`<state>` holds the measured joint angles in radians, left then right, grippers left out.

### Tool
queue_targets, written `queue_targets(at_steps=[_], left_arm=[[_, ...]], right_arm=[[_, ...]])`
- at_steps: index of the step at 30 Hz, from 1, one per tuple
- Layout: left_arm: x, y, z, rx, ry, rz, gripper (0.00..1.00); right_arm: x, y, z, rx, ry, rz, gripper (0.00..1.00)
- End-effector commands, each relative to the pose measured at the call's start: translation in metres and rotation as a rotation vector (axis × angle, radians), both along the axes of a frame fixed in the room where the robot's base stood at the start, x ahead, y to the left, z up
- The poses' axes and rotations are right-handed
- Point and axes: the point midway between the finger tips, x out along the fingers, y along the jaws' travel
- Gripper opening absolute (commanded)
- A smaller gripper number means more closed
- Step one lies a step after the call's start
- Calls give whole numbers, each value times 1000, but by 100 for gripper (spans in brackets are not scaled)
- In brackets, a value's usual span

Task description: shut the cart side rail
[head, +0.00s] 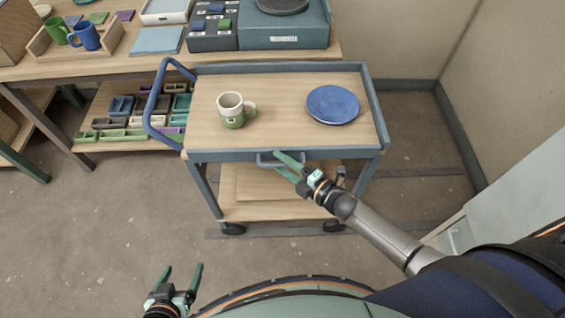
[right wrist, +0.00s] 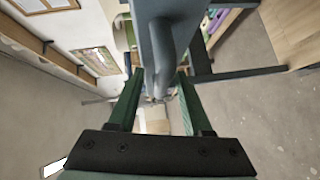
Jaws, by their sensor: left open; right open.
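The cart (head: 285,85) has a wooden top and a blue-grey frame. A blue-grey band, seemingly the side rail (head: 225,156), runs along its near edge; whether it is raised or lowered is unclear. A small grey handle (head: 264,160) sits on that near side. My right gripper (head: 283,165) is open at this handle. In the right wrist view, a grey bar (right wrist: 164,65) lies between the spread green fingers of the right gripper (right wrist: 155,90); contact cannot be told. My left gripper (head: 182,272) is open and empty, low over the floor, well away from the cart.
A green-and-white mug (head: 232,112) and a blue plate (head: 333,105) stand on the cart top. A blue push handle (head: 155,105) sticks out at its left. Behind is a workbench (head: 110,68) with mugs, tiles and boxes. Floor before the cart is clear at left.

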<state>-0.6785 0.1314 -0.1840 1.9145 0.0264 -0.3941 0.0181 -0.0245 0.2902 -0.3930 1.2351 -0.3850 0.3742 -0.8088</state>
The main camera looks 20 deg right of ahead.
Motion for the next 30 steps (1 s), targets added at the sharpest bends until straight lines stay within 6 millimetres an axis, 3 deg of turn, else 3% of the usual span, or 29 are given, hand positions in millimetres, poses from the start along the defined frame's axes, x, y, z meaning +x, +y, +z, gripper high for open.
queue_targets(at_steps=[8,21,30], left_arm=[[0,0,1,0,0,0,85],[0,0,1,0,0,0,85],[0,0,0,0,0,0,85]], right_arm=[[-7,-4,0,0,2,0,50],[-78,-44,12,-2,4,0,50],[-105,-60,19,0,0,0,50]])
